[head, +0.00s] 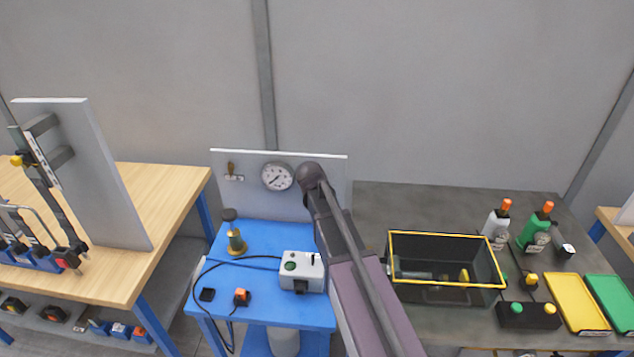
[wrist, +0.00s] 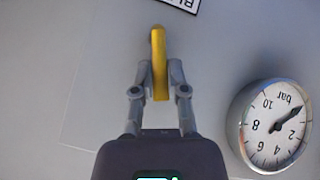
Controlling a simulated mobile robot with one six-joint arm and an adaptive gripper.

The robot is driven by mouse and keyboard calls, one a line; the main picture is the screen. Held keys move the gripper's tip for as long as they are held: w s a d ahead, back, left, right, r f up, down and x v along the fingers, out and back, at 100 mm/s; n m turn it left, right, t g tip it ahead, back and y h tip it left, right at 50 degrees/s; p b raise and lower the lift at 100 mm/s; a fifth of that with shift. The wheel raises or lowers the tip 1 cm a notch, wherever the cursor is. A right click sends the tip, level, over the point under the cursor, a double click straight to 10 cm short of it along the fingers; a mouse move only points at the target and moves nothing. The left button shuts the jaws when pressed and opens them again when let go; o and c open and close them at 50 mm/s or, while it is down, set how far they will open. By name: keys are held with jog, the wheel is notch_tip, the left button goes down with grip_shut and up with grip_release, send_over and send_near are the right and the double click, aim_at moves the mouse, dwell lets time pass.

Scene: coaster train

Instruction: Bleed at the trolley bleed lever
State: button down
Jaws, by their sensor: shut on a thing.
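The bleed lever is a yellow upright bar (wrist: 158,42) in the wrist view. My gripper (wrist: 158,74) is shut on it, one grey finger on each side. Part of a white label (wrist: 181,3) starting "BL" shows at the top edge, upside down. The round pressure gauge (wrist: 271,126) is beside it on the right, also upside down, its needle near the low end of the scale. In the head view the gauge (head: 277,176) is on the blue trolley's (head: 262,309) back panel. My arm's end hides the lever and gripper there, just right of the gauge.
A small labelled brass lever (head: 230,168) is on the panel's left. A brass-based fitting (head: 235,241) and a grey control box (head: 302,271) with a black cable stand on the trolley. A yellow-rimmed black bin (head: 443,294) stands right of my arm. A wooden workbench (head: 123,277) is on the left.

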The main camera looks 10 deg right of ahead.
jog(key=shift+s+d+m+t+y, duration=0.25)
jog(key=shift+d+m+y, duration=0.15)
jog(key=shift+y, duration=0.35)
jog(key=shift+s+d+m+t+y, duration=0.1)
jog(key=shift+d+m+t+y, duration=0.25)
jog(key=shift+y, duration=0.4)
jog(key=c, duration=0.7)
grip_release()
jog(key=shift+o, duration=0.2)
jog(key=shift+r, duration=0.1)
jog(key=shift+w+a, duration=0.15)
